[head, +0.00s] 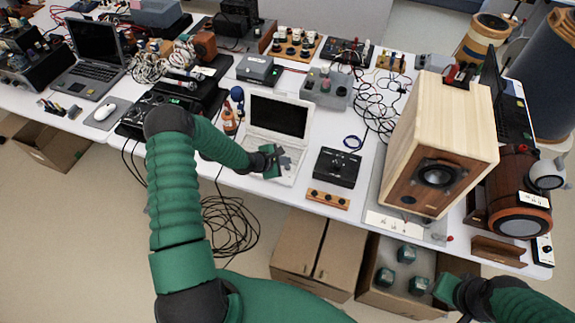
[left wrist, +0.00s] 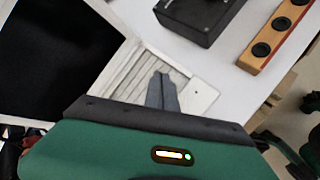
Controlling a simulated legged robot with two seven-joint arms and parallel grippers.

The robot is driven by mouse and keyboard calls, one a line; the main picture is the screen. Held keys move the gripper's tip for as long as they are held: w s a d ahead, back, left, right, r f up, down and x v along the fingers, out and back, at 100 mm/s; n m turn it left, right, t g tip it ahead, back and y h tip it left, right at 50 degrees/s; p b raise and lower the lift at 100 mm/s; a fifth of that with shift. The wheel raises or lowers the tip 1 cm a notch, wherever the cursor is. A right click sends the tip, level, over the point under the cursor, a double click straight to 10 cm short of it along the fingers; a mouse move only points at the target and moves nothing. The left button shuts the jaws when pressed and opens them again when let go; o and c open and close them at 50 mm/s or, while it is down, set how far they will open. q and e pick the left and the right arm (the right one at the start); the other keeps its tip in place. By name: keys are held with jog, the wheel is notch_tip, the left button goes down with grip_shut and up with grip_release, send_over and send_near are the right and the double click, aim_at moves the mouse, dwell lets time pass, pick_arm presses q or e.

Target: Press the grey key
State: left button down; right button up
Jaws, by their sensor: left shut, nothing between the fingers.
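A small white laptop (head: 274,127) stands open near the table's front edge, its dark screen upright. In the left wrist view its pale keyboard (left wrist: 133,80) fills the middle, partly hidden by my fingers. I cannot single out a grey key there. My left gripper (head: 284,161) is shut and empty, over the front part of the white laptop. In the left wrist view the closed fingertips (left wrist: 160,78) point at the keyboard area; I cannot tell whether they touch it. My right gripper (head: 447,289) is low at the right, below the table edge; its fingers are not clear.
Right of the laptop are a black box (head: 337,167) and a wooden strip with dark knobs (head: 328,199). A large wooden speaker (head: 440,142) stands further right. An orange bottle (head: 229,121) stands left of the laptop. Cardboard boxes (head: 318,251) sit on the floor below.

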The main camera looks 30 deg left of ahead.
aim_at(286, 168)
pick_arm(q)
notch_tip(286, 168, up, 6)
jog(key=p, duration=0.5)
dwell(1.2)
